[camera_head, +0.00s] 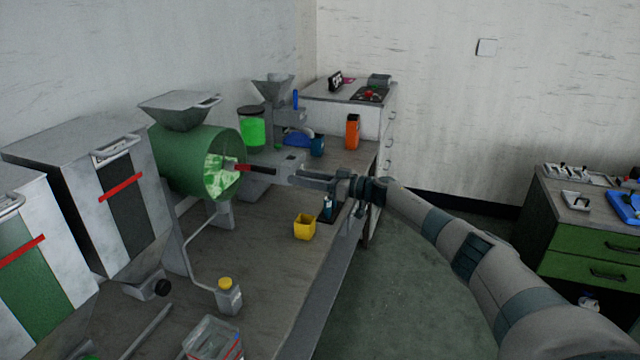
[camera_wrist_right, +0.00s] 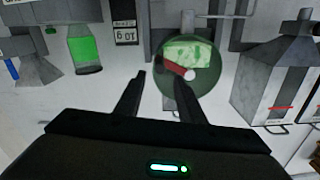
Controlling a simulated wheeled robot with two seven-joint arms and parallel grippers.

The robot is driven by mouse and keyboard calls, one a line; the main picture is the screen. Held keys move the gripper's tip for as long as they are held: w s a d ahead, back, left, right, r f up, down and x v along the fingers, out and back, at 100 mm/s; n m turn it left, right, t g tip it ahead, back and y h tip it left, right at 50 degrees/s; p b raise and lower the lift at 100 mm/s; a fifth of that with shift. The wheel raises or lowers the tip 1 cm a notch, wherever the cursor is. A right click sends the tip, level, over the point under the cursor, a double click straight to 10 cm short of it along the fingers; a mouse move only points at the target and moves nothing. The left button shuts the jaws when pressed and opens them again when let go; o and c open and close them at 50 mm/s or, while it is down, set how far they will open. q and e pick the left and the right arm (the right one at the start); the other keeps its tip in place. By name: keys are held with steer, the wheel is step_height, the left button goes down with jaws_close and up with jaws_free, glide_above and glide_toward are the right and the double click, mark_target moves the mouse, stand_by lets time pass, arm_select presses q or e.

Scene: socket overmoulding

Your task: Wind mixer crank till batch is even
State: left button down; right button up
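The mixer is a green drum (camera_head: 190,160) lying on its side with a grey hopper on top. Through its round front, the batch (camera_head: 220,175) shows as green and white patches; it also shows in the right wrist view (camera_wrist_right: 188,54). The red crank (camera_head: 258,168) sticks out from the drum front toward my right gripper (camera_head: 296,175). In the right wrist view, the red crank (camera_wrist_right: 174,67) lies just past the fingertips of my right gripper (camera_wrist_right: 160,82). The fingers are apart with nothing between them. My left gripper is not in view.
A yellow cup (camera_head: 304,227) and a yellow-capped bottle (camera_head: 228,295) stand on the bench (camera_head: 265,262). A clear bin (camera_head: 212,340) is at the front. An orange container (camera_head: 352,132) stands farther back. A green drawer cabinet (camera_head: 590,245) is at right, beyond open floor.

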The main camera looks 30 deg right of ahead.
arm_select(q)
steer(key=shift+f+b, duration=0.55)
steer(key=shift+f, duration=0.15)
arm_select(e)
steer(key=shift+v, duration=2.6)
